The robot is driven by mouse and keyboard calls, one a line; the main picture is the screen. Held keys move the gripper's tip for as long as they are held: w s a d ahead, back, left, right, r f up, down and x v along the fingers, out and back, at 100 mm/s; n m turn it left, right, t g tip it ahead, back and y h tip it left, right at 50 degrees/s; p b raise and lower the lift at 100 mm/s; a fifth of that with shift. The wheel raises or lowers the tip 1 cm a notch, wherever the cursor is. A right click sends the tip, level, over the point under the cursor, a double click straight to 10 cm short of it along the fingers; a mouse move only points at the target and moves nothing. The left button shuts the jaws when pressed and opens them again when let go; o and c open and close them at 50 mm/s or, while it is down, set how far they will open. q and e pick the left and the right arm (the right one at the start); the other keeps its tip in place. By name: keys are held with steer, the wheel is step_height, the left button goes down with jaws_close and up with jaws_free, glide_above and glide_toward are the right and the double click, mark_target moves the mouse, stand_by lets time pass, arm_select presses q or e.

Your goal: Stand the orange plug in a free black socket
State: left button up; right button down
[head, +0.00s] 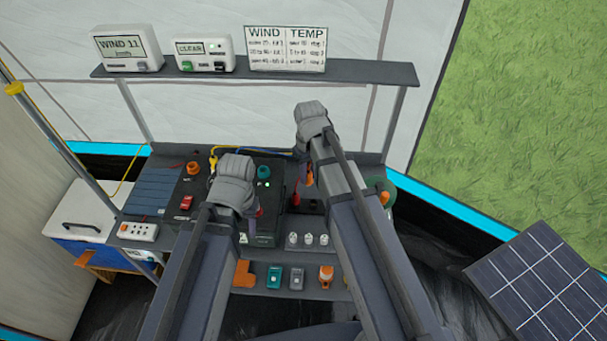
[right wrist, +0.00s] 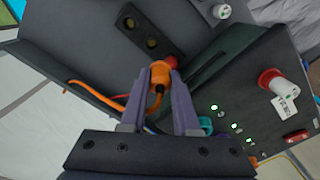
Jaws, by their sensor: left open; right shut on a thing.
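The orange plug (right wrist: 159,74) is held between the purple fingers of my right gripper (right wrist: 163,82). It also shows in the head view (head: 309,181), above the right part of the bench. A black socket block (right wrist: 135,18) with two round, brass-coloured empty openings is just beyond the plug in the right wrist view. A red piece (right wrist: 172,61) shows right behind the plug tip. I cannot tell whether the plug touches the block. My left gripper (head: 236,180) is open over the black unit at the middle of the bench; its fingertips are mostly hidden.
A black unit with green lights (head: 264,184) stands between my grippers. A red knob with a white tag (right wrist: 272,80) sits on it. An orange cable (right wrist: 95,90) runs beside my right gripper. A shelf (head: 355,72) with displays is above. Small plugs (head: 275,277) lie on a lower shelf.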

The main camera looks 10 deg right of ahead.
arm_select(q)
step_height(320, 180, down, 5)
steer(key=b, duration=0.3)
steer(key=shift+r+b, duration=0.15)
steer(key=shift+b, duration=0.15)
arm_select(e)
steer(key=shift+n, duration=0.7)
steer(key=f, duration=0.1)
steer(key=d+f, duration=0.1)
steer(key=f, duration=0.1)
steer(key=d+f, duration=0.1)
steer(key=shift+f, duration=0.4)
arm_select(q)
steer(key=shift+f+b, duration=2.15)
arm_select(e)
steer(key=shift+f, duration=2.15)
arm_select(q)
steer(key=shift+f+b, duration=1.5)
steer(key=shift+f, duration=0.05)
arm_select(e)
steer(key=shift+f, duration=1.55)
steer(key=c, duration=0.6)
jaws_free()
steer(key=shift+r, duration=0.1)
arm_select(q)
steer(key=shift+r, duration=0.15)
arm_select(e)
steer(key=shift+o, duration=0.2)
